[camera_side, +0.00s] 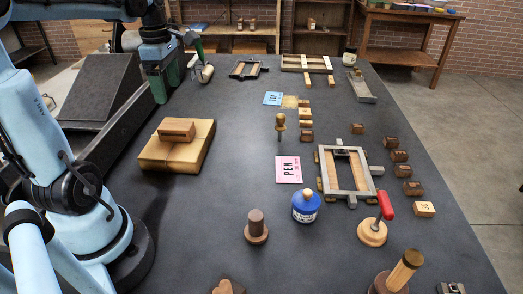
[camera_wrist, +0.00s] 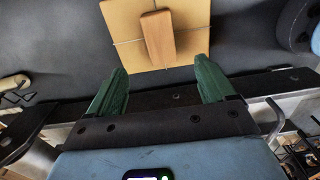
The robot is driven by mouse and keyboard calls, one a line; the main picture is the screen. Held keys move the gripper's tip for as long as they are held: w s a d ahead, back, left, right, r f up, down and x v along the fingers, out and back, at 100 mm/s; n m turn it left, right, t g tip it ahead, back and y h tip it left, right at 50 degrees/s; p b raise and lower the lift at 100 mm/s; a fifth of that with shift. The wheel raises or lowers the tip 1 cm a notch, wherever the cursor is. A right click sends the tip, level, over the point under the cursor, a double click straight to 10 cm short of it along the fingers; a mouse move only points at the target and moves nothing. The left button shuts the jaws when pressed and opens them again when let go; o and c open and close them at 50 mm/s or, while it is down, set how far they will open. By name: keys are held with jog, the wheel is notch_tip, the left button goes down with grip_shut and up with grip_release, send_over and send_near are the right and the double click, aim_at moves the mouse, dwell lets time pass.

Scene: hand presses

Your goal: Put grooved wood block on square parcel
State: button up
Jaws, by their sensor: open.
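The grooved wood block (camera_side: 177,130) lies on top of the square parcel (camera_side: 158,153), a flat tan package tied with string, on the dark table at the left. In the wrist view the block (camera_wrist: 158,38) rests near the middle of the parcel (camera_wrist: 193,14), over the crossing strings. My gripper (camera_side: 176,75) is raised above the table behind the parcel, apart from it. In the wrist view its two green fingers (camera_wrist: 157,80) are spread wide with nothing between them. The block's underside is hidden.
A pink PEN card (camera_side: 289,170), a metal frame (camera_side: 347,175), a blue jar (camera_side: 305,206) and a red-handled tool (camera_side: 374,231) stand to the right. Several small wood blocks lie beyond. A dark sloped box (camera_side: 98,90) stands left. The table between parcel and card is clear.

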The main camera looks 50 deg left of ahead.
jog(key=w+d+f+m+t, duration=0.1)
jog(key=d+m+t, duration=0.2)
jog(key=d+m, duration=0.8)
jog(key=w+d+f+m+t, duration=0.1)
jog(key=d+m+t, duration=0.3)
jog(key=d+m, duration=0.7)
jog(key=f+m, duration=0.1)
jog(key=m, duration=0.3)
jog(key=shift+w+f+m, duration=0.2)
jog(key=shift+f+m, duration=0.1)
jog(key=shift+m, duration=0.1)
